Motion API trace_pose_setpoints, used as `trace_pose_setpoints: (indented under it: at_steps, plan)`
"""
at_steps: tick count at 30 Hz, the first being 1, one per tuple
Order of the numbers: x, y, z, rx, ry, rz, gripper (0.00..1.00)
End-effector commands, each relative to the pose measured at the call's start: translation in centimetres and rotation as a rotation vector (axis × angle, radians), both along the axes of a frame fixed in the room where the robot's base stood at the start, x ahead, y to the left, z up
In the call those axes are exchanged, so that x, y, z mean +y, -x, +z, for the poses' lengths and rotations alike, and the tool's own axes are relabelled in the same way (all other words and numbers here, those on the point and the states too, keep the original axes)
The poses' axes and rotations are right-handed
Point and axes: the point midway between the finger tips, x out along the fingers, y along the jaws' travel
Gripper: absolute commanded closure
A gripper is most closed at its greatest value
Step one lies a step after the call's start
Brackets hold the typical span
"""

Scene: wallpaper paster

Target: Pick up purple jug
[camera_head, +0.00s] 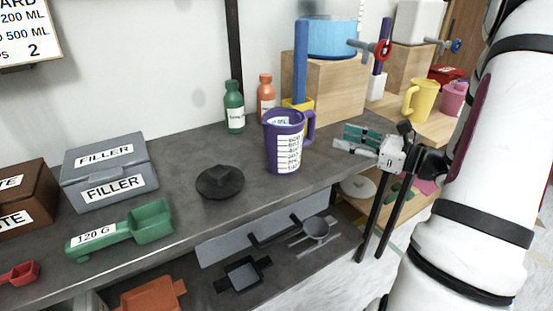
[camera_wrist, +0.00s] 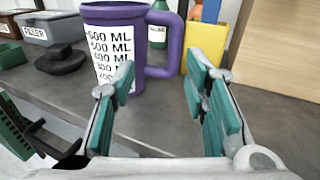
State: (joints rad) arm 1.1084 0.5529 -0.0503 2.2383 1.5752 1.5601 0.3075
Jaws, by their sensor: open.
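The purple jug (camera_head: 283,146) stands upright on the grey counter, with a white measuring scale on its front and its handle on the right. In the wrist view the jug (camera_wrist: 146,38) is close ahead, left of centre, with its handle (camera_wrist: 172,58) pointing right. My gripper (camera_head: 362,138) is to the right of the jug in the head view, apart from it. In the wrist view its teal-padded fingers (camera_wrist: 162,84) are spread and empty, with the handle beyond the gap between them.
A black lidded knob-like piece (camera_head: 220,183) lies left of the jug. Green (camera_head: 234,108) and orange (camera_head: 266,98) bottles stand behind it, with a blue post (camera_head: 300,60) in a yellow base. A green scoop (camera_head: 122,232) and a grey FILLER box (camera_head: 108,172) are at left. A lower shelf holds pans.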

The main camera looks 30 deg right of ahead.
Motion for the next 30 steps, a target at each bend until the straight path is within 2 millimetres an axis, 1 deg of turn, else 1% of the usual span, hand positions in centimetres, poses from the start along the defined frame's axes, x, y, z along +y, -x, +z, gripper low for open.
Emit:
trace_pose_setpoints:
  at_steps: [1, 3, 5, 8, 15, 18, 21, 26, 30]
  plan:
    - [-1.3, 0.1, -1.2, -0.007, -0.027, -0.039, 0.59]
    - [-2.2, 0.2, -1.6, -0.014, -0.047, -0.070, 0.59]
    - [-2.5, 0.0, -1.7, -0.018, -0.055, -0.081, 0.59]
    - [-2.1, -1.2, -1.7, -0.019, -0.056, -0.081, 0.59]
    - [-0.5, -5.4, -1.6, -0.018, -0.054, -0.079, 0.59]
    - [-0.1, -6.8, -1.6, -0.018, -0.054, -0.080, 0.59]
    - [0.2, -7.5, -1.6, -0.017, -0.054, -0.080, 0.59]
    - [0.4, -8.1, -1.5, -0.017, -0.054, -0.081, 0.59]
    - [1.1, -9.5, -1.5, -0.018, -0.053, -0.078, 0.59]
